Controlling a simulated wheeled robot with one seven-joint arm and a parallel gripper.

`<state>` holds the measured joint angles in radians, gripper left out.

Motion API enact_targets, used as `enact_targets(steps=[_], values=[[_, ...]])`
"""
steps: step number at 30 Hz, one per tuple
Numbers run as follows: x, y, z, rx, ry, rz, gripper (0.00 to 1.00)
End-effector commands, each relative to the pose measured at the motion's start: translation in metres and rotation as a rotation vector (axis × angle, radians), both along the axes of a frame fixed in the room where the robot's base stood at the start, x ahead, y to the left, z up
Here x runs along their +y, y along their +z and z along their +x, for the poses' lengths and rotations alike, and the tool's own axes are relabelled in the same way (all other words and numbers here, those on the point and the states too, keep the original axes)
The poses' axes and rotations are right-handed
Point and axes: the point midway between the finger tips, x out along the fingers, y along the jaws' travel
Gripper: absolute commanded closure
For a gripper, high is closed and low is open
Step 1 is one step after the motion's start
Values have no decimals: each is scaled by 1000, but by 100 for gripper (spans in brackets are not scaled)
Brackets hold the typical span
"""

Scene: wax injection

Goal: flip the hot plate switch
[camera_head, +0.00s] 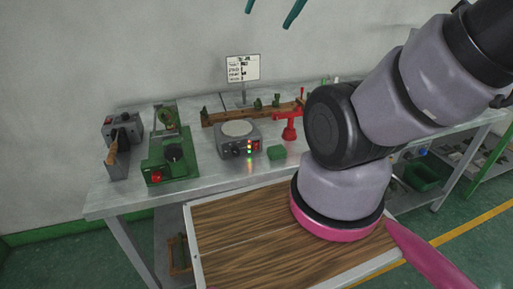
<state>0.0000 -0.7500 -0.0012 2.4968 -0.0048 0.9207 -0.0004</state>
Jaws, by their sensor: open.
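The hot plate (224,144) is a grey box with a round pale top, standing mid-table. Its front has dark knobs, a small red rocker switch (256,146) at the right, and lit green and red spots. I cannot tell the switch's position. Two parallel teal fingers, seemingly my gripper (271,9), show at the top edge, spaced apart and empty. They appear high above the table, up and right of the hot plate in the picture, and touch nothing. The rest of my gripper is out of frame.
Left stand a green machine (168,172) and a grey unit with a wooden handle (115,140). A red stand (291,127) and small green block (277,153) are right of the hot plate. A sign (243,68) stands behind. My arm hides the table's right part.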

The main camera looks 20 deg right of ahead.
Motion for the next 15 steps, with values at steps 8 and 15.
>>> enact_targets(steps=[8, 15], values=[[0, 0, 0, 0, 0, 0, 94], [0, 0, 0, 0, 0, 0, 100]])
